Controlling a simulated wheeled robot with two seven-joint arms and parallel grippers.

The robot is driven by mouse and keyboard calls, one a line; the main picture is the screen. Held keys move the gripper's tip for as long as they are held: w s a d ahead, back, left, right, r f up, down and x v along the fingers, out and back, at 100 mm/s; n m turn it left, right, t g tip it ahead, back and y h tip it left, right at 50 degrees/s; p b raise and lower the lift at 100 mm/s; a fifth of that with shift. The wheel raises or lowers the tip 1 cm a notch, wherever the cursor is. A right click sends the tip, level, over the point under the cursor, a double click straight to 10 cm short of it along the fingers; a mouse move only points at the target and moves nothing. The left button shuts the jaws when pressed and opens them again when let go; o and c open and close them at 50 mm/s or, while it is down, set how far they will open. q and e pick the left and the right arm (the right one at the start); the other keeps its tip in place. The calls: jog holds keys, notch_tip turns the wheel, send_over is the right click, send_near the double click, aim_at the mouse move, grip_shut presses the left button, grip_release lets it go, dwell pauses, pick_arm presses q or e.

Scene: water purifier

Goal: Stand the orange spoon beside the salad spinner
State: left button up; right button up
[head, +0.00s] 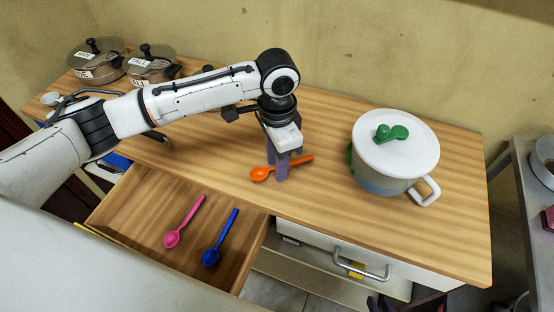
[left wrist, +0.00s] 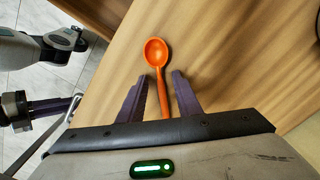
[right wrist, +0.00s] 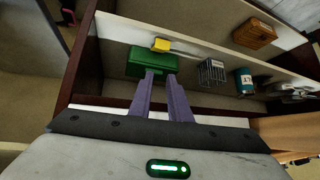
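The orange spoon (head: 260,174) lies flat on the wooden counter. My left gripper (head: 275,172) is above it, pointing down. In the left wrist view the spoon (left wrist: 156,54) has its bowl beyond the fingertips and its handle running between the open fingers (left wrist: 160,78), with gaps on both sides. The salad spinner (head: 400,158) is a pot with a white lid, a green knob and a side handle, standing on the counter to the right of the spoon. My right gripper (right wrist: 161,78) has its fingers apart with nothing between them, facing a shelf; I cannot make it out in the head view.
An open drawer (head: 145,208) below the counter holds a pink spoon (head: 184,222) and a blue spoon (head: 219,238). Steel pots (head: 150,65) stand at the back left. A green box (right wrist: 150,63) sits on the shelf. The counter between spoon and spinner is clear.

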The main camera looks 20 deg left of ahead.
pick_arm(q)
jog(key=shift+r, duration=0.15)
notch_tip(320, 180, up, 12)
dwell(0.4)
